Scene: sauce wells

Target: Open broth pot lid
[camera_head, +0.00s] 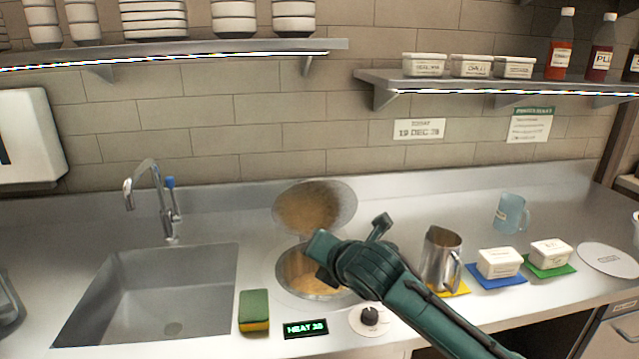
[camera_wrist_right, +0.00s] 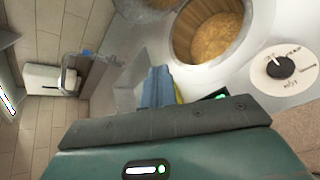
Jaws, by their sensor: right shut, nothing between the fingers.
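The broth pot (camera_head: 284,277) is a round well sunk in the steel counter, with golden-brown broth showing inside. Its round metal lid (camera_head: 336,187) stands raised and tilted back behind the opening, its brownish inner face toward me. My right gripper (camera_head: 322,246) is shut and empty, in front of the lid and over the right part of the opening in the head view, hiding part of the pot. The right wrist view also shows the open pot (camera_wrist_right: 177,45) with broth in it. My left gripper is not in view.
A green and yellow sponge (camera_head: 254,311), a heat display (camera_head: 306,328) and a knob (camera_head: 370,316) lie along the front. A sink (camera_head: 205,278) is at left. A metal jug (camera_head: 437,258) and white tubs (camera_head: 499,262) stand at right. Shelves hang above.

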